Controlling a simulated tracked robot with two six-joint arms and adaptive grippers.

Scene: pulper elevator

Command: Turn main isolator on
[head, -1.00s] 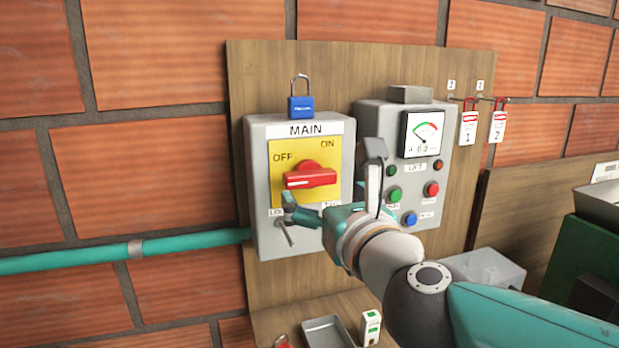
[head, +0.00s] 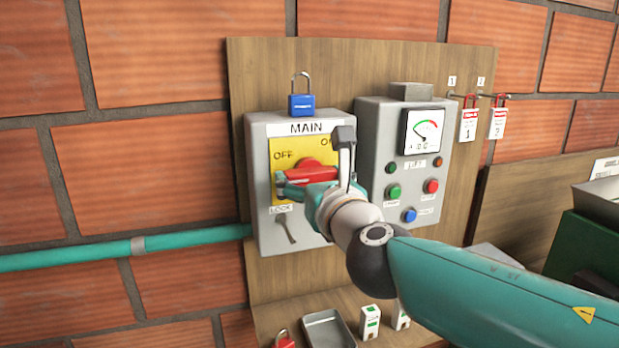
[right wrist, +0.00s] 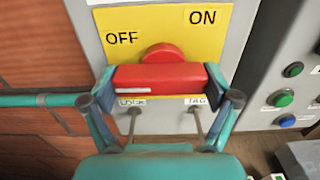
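The main isolator (head: 256,150) is a grey box with a yellow plate reading OFF at left and ON at right. Its red handle (head: 300,176) lies about level, with a white mark on its left part, in the right wrist view (right wrist: 160,78). My right gripper (head: 307,189) is at the handle, partly hiding it. My left gripper is not in view.
A blue padlock (head: 301,104) stands on top of the isolator. A grey control box (head: 375,125) with a gauge and several buttons is close on the right. Red tagged padlocks hang at right. A tray (head: 327,318) lies on the shelf below.

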